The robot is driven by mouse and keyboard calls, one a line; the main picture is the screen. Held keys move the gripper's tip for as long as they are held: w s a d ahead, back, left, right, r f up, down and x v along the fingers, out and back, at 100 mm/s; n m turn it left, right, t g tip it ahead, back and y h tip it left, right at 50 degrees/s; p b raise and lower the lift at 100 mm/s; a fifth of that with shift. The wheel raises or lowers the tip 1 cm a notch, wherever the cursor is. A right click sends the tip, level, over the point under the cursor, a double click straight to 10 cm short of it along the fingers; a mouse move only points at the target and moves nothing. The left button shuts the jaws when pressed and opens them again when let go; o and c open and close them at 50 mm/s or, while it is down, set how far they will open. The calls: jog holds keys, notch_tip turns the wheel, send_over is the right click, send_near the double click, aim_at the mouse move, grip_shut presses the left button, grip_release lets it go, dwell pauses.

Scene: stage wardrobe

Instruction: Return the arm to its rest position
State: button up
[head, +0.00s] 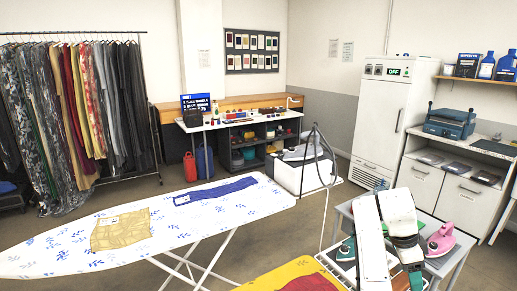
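My arm (372,245) shows at the lower right of the head view as white links with a dark band, folded close in front of my camera. My gripper cannot be made out in this view. The arm stands in front of a small grey table (450,262) and hides part of it. I cannot tell how far the arm is from the table or whether they touch.
A pink iron (441,239) and a teal iron (347,249) are beside the arm. A patterned ironing board (150,226) with tan cloth (121,230) and blue cloth (214,190) spreads at left. Yellow-red fabric (295,276) lies in front.

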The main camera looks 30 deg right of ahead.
jog(key=s+a+f+n+t+b, duration=0.15)
jog(key=s+a+f+n, duration=0.25)
jog(key=a+f+n, duration=0.4)
jog(key=s+a+f+n+t+b, duration=0.1)
jog(key=s+a+f+n+b, duration=0.25)
jog(key=a+f, duration=0.45)
jog(key=s+a+f+n+y+b, duration=0.1)
jog(key=s+a+f+n, duration=0.3)
jog(key=s+a+n, duration=0.2)
jog(key=s+a+f+n+t+y+b, duration=0.1)
jog(key=s+a+f+n+y+b, duration=0.1)
jog(key=s+a+f+n, duration=0.2)
jog(key=s+a+n, duration=0.2)
jog(key=a+n, duration=0.1)
jog(key=a, duration=0.1)
jog(key=shift+s+a+n+b, duration=0.15)
jog(key=shift+s+n+b, duration=0.15)
jog(key=shift+s+n, duration=0.1)
jog(key=shift+t, duration=0.25)
